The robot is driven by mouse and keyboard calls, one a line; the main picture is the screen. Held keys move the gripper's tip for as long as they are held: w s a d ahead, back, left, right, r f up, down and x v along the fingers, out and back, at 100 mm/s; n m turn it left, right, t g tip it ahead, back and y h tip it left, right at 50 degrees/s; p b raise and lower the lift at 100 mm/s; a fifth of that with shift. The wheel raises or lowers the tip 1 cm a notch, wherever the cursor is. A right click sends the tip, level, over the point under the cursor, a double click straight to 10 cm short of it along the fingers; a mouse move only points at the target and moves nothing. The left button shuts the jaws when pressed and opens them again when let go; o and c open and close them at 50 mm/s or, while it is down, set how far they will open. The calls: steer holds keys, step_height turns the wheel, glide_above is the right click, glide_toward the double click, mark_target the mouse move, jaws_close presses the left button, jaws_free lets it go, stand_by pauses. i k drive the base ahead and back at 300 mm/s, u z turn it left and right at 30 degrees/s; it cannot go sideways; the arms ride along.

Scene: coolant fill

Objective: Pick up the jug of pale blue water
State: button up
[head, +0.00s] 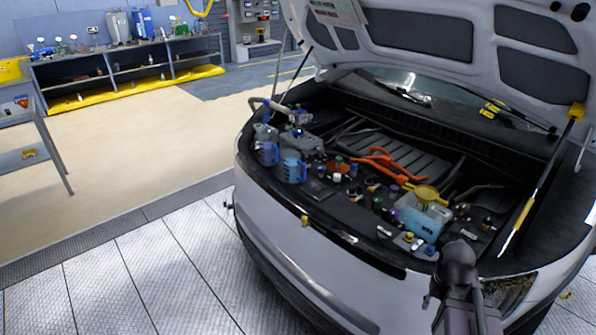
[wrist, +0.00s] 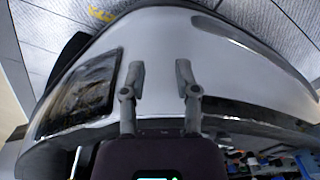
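Two small jugs with blue contents stand side by side at the left front of the open engine bay in the head view. The nearer jug (head: 292,171) looks a lighter blue. The other jug (head: 267,152) is behind it to the left and looks darker. I cannot tell for sure which holds pale blue water. My gripper (head: 460,252) is at the car's front right corner, well to the right of both jugs. In the wrist view my gripper (wrist: 160,78) is open and empty, its two fingers apart over the car's front panel.
A translucent tank (head: 420,218) with a yellow funnel (head: 427,195) sits at the right of the bay. Several small caps and bottles and an orange cable (head: 380,163) crowd the middle.

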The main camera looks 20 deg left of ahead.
mark_target(292, 163)
steer(key=z, duration=0.25)
steer(key=k, duration=0.15)
steer(key=u, duration=3.1)
steer(key=i, duration=1.65)
